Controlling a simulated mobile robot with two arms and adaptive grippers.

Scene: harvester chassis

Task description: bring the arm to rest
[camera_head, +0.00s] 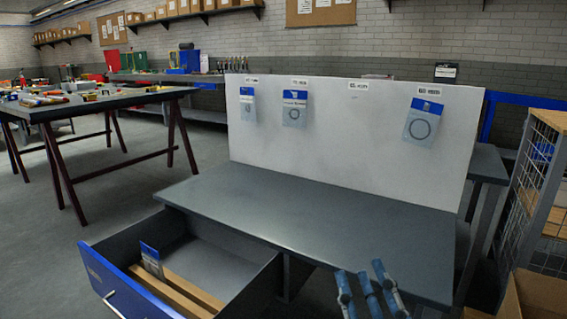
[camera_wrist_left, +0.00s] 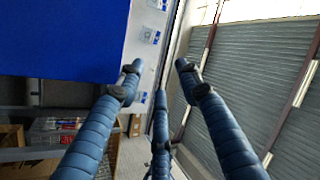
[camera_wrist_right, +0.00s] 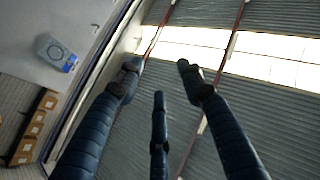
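My right gripper (camera_head: 362,277) shows in the head view at the bottom, in front of the grey workbench top. In the right wrist view its blue fingers (camera_wrist_right: 158,78) are spread apart with nothing between them. My left gripper (camera_wrist_left: 159,78) is outside the head view. In the left wrist view its three fingers are spread and empty.
The grey workbench (camera_head: 310,205) has a bare top and a white back panel (camera_head: 330,150) with several hanging packets. A blue-fronted drawer (camera_head: 105,287) stands open at lower left, holding a packet (camera_head: 152,261). A wire-sided rack (camera_head: 524,200) stands at right.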

